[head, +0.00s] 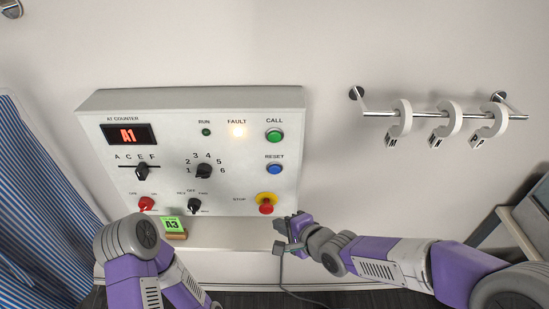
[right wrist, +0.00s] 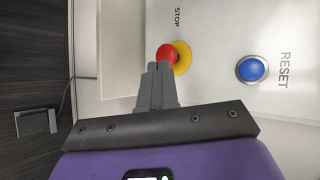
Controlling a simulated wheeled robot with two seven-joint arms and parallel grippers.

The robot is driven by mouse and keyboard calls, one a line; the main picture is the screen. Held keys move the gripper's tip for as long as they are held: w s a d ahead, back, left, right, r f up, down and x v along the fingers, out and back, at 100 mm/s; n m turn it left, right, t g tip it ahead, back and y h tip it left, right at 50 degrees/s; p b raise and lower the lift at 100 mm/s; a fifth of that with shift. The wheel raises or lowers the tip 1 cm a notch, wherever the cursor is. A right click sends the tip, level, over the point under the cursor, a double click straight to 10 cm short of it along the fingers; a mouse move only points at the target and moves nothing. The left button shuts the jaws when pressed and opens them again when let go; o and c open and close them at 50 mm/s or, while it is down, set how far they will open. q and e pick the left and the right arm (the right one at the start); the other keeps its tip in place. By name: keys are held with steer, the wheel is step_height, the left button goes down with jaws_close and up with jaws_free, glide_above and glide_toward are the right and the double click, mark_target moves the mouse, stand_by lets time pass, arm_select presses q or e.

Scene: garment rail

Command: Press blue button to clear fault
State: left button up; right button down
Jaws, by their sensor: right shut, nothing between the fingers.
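The blue button (head: 274,169), labelled RESET, is on the right side of the white control panel (head: 225,135). It also shows in the right wrist view (right wrist: 252,69), to the right of my fingers. My right gripper (head: 287,223) is shut and empty, below and right of the red STOP button (head: 266,204) in the head view. In the right wrist view the fingertips (right wrist: 159,68) overlap the lower left of the STOP button; contact cannot be told. My left arm shows at the lower left, but its gripper is not visible.
The display (head: 128,135) reads A1. A green CALL button (head: 274,135) is above the blue one. A green A3 card (head: 172,224) stands below the panel. A rail (head: 428,115) with white hooks is at right; striped blue cloth (head: 40,200) hangs at left.

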mark_target(275, 169)
arm_select(q)
step_height(275, 169, up, 2)
steer(key=shift+p, duration=0.6)
arm_select(e)
step_height(275, 169, up, 8)
steer(key=a+m+t, duration=0.1)
steer(key=shift+s+y, duration=0.25)
steer(key=shift+y, duration=0.15)
steer(key=shift+a, duration=0.1)
arm_select(q)
steer(key=shift+r+p, duration=1.9)
steer(key=shift+r, duration=0.05)
arm_select(e)
steer(key=w, duration=0.8)
steer(key=shift+w, duration=0.4)
arm_select(q)
steer(key=shift+r+p, duration=0.5)
steer(key=shift+p, duration=0.05)
arm_select(e)
steer(key=shift+w, duration=0.45)
